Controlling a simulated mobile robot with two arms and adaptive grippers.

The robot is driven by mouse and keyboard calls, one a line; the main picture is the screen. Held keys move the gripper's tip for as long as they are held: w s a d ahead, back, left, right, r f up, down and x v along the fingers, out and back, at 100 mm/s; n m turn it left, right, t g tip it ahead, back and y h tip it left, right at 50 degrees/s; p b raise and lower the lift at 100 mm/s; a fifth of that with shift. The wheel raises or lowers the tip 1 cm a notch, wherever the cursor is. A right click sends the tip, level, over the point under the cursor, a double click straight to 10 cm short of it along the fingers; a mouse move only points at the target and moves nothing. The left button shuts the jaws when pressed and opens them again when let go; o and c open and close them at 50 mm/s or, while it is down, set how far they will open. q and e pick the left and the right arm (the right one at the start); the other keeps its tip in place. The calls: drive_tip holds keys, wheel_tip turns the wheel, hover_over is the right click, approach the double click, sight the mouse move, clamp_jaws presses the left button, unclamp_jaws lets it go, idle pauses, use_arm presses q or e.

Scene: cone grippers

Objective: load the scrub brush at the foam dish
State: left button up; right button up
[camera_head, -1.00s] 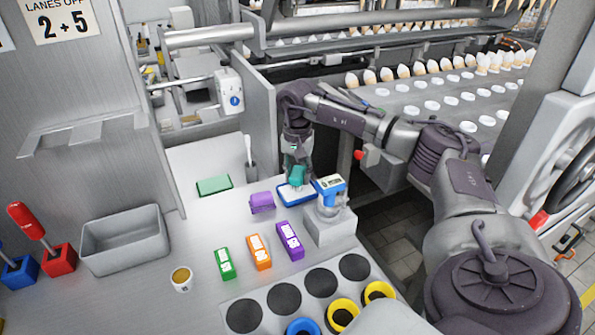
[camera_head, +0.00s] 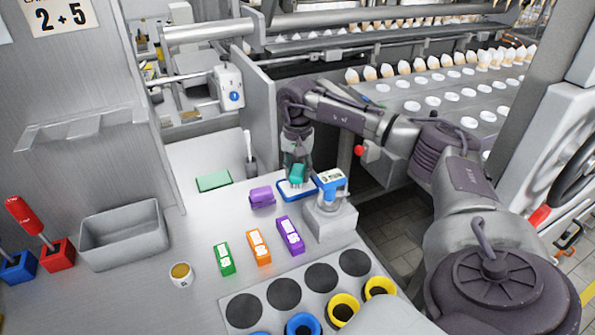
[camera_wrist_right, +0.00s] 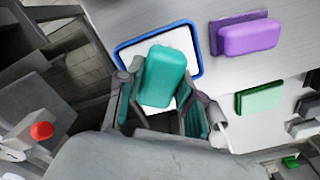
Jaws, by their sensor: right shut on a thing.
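My right gripper (camera_head: 298,166) is shut on the teal scrub brush (camera_head: 297,176), which hangs over the foam dish (camera_head: 298,195). The dish is a flat white tray with a blue rim on the steel counter. In the right wrist view the teal brush (camera_wrist_right: 163,76) sits between the fingers of the right gripper (camera_wrist_right: 160,108), with the white dish and its blue rim (camera_wrist_right: 198,52) behind it. The brush's underside is hidden, so I cannot tell whether it touches the foam. My left gripper is not in view.
A blue-topped device (camera_head: 330,190) stands close right of the dish. A purple block (camera_head: 262,197) lies to its left, and a green pad (camera_head: 213,181) farther left. Green, orange and purple boxes (camera_head: 290,236) lie in front. A grey bin (camera_head: 124,240) stands at left.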

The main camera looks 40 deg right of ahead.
sight(297, 169)
drive_tip(key=shift+f, duration=0.45)
drive_tip(key=shift+f, duration=0.1)
idle(1.1)
drive_tip(key=shift+r+p, duration=2.55)
drive_tip(key=shift+r, duration=1.05)
